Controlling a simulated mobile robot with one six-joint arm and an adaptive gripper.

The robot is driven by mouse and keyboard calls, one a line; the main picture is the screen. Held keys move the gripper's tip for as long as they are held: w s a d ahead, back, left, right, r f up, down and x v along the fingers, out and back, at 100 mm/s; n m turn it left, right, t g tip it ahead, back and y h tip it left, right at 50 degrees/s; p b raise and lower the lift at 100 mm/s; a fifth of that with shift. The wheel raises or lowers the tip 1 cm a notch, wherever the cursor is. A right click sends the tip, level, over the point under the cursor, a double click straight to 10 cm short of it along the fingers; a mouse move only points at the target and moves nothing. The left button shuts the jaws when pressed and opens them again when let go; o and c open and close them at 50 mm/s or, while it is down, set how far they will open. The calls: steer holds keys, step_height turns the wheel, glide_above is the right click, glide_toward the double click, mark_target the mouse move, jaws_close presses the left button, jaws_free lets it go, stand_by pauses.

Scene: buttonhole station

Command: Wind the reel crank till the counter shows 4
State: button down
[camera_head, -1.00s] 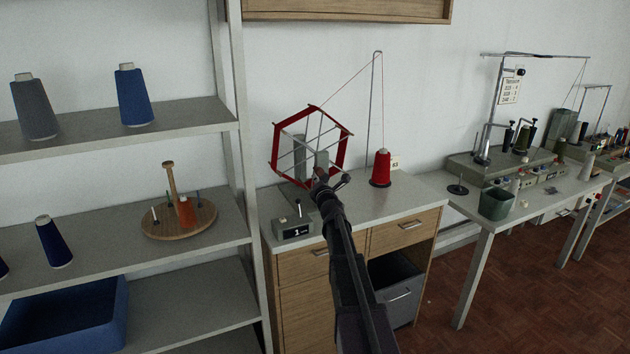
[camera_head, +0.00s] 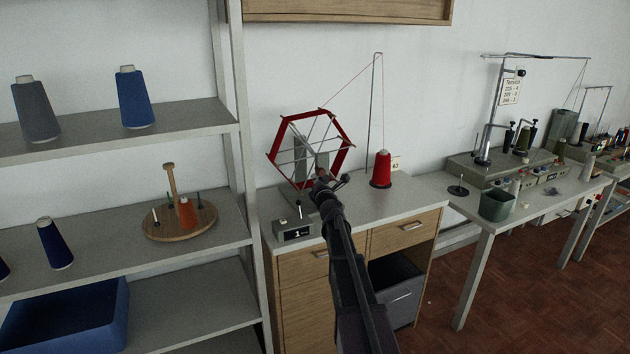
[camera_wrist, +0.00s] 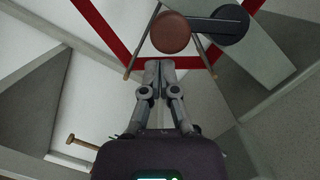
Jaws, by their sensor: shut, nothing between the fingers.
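The reel (camera_head: 345,150) with its red six-sided rim stands on the cabinet top, with red thread running to it. The counter (camera_head: 293,232) in front of it reads 1. In the wrist view the crank (camera_wrist: 214,26) is a dark arm with a round brown knob (camera_wrist: 171,33); a red part of the rim (camera_wrist: 103,38) shows behind. My gripper (camera_wrist: 157,64) is shut and empty, its fingertips just below the knob in the picture; I cannot tell if they touch it. In the head view my gripper (camera_head: 321,176) is in front of the reel and hides its lower middle.
A red thread cone (camera_head: 382,169) and a thin upright stand (camera_head: 370,120) are right of the reel. A shelf unit (camera_head: 190,115) with cones closely borders the left. A table (camera_head: 470,207) with a green bin (camera_head: 497,205) stands at right.

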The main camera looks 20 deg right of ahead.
steer(key=s+a+f+b, duration=0.2)
steer(key=s+a, duration=0.3)
steer(key=s, duration=0.5)
steer(key=shift+a+f, duration=0.1)
steer(key=shift+a, duration=0.05)
stand_by(0.4)
